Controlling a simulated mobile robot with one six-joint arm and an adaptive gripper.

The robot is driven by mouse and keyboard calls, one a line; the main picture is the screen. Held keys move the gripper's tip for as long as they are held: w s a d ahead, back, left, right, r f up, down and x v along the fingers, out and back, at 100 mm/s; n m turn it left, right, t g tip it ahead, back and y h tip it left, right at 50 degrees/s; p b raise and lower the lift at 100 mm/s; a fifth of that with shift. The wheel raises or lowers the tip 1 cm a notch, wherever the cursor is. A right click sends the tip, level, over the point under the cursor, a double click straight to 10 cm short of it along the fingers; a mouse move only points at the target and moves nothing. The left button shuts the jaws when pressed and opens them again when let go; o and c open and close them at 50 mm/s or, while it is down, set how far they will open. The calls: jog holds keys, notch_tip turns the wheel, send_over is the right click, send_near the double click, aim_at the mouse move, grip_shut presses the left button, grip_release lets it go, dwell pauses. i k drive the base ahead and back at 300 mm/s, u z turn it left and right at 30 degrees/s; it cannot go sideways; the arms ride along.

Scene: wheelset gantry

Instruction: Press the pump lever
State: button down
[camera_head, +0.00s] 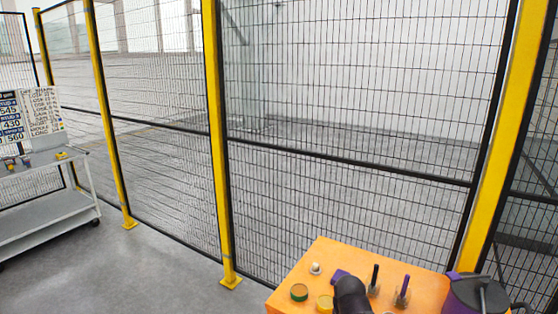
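An orange-topped cabinet or bench (322,255) stands at the bottom right. Two upright levers rise from its top: one with a black handle (375,274) and one with a purple handle (405,284). I cannot tell which of them is the pump lever. Both stand roughly upright on small bases. Dark rounded parts with purple pieces show at the bottom edge in front of and right of the levers; they look like my own arm links. My gripper is not recognisable in the view.
Yellow-posted mesh fencing (347,130) runs behind. A grey cart (45,210) with sign boards stands left. The grey floor between is clear.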

aim_at(452, 276)
jog(key=z, duration=1.2)
jog(key=k, duration=0.55)
jog(key=u, duration=0.3)
jog(key=i, duration=0.4)
jog(key=z, duration=0.1)
